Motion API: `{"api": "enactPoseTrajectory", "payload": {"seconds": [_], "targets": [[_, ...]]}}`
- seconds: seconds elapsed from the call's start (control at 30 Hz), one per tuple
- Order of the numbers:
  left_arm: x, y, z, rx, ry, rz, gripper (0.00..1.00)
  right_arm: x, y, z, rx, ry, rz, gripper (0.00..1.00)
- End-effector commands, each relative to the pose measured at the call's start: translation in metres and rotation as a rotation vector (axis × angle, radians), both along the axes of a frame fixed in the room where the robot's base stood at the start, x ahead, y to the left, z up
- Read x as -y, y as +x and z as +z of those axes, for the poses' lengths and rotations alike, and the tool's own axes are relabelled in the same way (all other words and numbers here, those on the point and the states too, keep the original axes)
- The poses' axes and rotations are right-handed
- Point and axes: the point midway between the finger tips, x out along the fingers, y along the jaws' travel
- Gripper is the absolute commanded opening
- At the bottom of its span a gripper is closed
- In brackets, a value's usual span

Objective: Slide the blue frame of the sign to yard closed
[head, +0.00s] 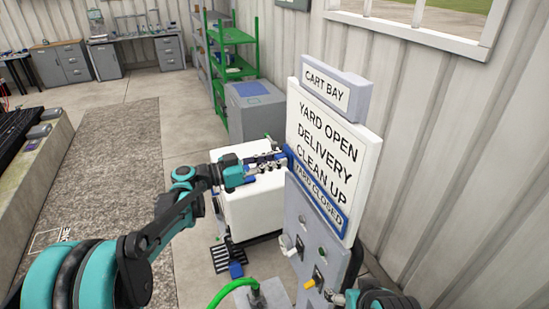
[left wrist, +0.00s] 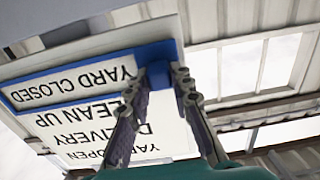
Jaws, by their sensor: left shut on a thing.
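The white sign (head: 325,135) lists YARD OPEN, DELIVERY, CLEAN UP and YARD CLOSED, top to bottom. The blue frame (head: 316,204) surrounds the bottom line, YARD CLOSED; the left wrist view also shows the frame (left wrist: 156,51) around that line. My left gripper (head: 281,158) is at the frame's left end, shut on its blue tab (left wrist: 159,75). In the left wrist view, the fingers (left wrist: 160,78) touch the tab from both sides. Part of my right arm shows at the bottom of the head view, but its fingers are not clear.
A grey panel (head: 300,232) with knobs and a yellow-tipped switch stands below the sign. A white box (head: 255,203) stands behind my left gripper. A green shelf (head: 232,60) and a grey cabinet (head: 255,112) are farther back. Open floor lies to the left.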

Motion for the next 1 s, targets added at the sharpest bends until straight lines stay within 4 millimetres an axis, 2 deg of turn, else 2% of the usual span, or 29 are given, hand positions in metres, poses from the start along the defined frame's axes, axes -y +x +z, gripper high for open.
{"api": "enactPoseTrajectory", "payload": {"seconds": [0.33, 0.37, 0.4, 0.43, 0.77, 0.87, 1.0], "targets": [[0.0, 0.0, -0.001, 0.0, 0.0, 0.001, 0.0, 0.0, 0.0, 0.0, 0.0, 0.0, 0.0, 0.79], [0.0, 0.0, -0.001, 0.0, 0.0, 0.001, 0.27, 0.0, 0.0, 0.0, 0.0, 0.0, 0.0, 0.79], [0.0, 0.0, -0.001, 0.0, 0.0, 0.001, 0.37, 0.0, 0.0, 0.0, 0.0, 0.0, 0.0, 0.79], [0.0, 0.0, -0.001, 0.0, 0.0, 0.001, 0.43, 0.0, 0.0, 0.0, 0.0, 0.0, 0.0, 0.79], [-0.002, 0.0, -0.001, 0.0, 0.0, 0.001, 0.43, 0.0, 0.0, 0.0, 0.0, 0.0, 0.0, 0.79], [-0.011, -0.003, -0.001, 0.0, 0.0, 0.003, 0.43, 0.0, 0.0, -0.001, 0.0, 0.0, 0.0, 0.79], [-0.036, -0.013, -0.001, 0.0, 0.0, 0.005, 0.43, 0.0, 0.0, -0.001, 0.0, 0.0, 0.0, 0.79]]}}
